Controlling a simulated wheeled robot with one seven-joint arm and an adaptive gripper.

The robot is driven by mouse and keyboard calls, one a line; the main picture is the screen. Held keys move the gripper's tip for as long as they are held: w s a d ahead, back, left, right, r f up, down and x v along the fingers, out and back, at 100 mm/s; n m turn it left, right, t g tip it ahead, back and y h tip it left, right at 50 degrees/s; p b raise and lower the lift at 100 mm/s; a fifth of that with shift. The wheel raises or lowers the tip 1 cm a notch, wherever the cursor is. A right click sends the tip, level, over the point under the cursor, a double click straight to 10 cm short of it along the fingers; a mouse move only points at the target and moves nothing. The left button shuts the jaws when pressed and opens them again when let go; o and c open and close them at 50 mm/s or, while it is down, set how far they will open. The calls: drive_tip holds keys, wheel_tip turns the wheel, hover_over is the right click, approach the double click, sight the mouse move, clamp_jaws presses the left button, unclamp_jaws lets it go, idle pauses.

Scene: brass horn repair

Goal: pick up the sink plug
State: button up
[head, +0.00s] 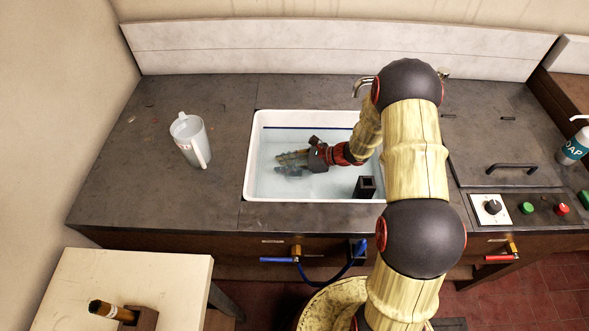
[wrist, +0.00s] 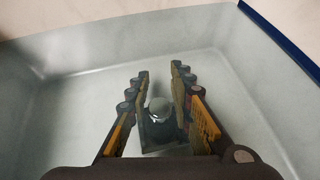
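The sink plug (wrist: 160,112) shows in the wrist view as a dark piece with a shiny rounded metal top, low between my fingers. My gripper (wrist: 160,70) is open, with one finger on each side of the plug and a small gap to each. In the head view my gripper (head: 284,163) reaches down into the white sink (head: 250,165), its fingers pointing left. The plug cannot be made out there, and its base is partly hidden in the wrist view.
The sink holds clear water, and a dark square post (head: 365,187) stands in its front right corner. A tap (head: 361,86) is behind. A translucent jug (head: 190,140) stands on the counter to the left. The sink walls surround my gripper.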

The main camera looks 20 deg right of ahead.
clamp_jaws()
idle(0.5)
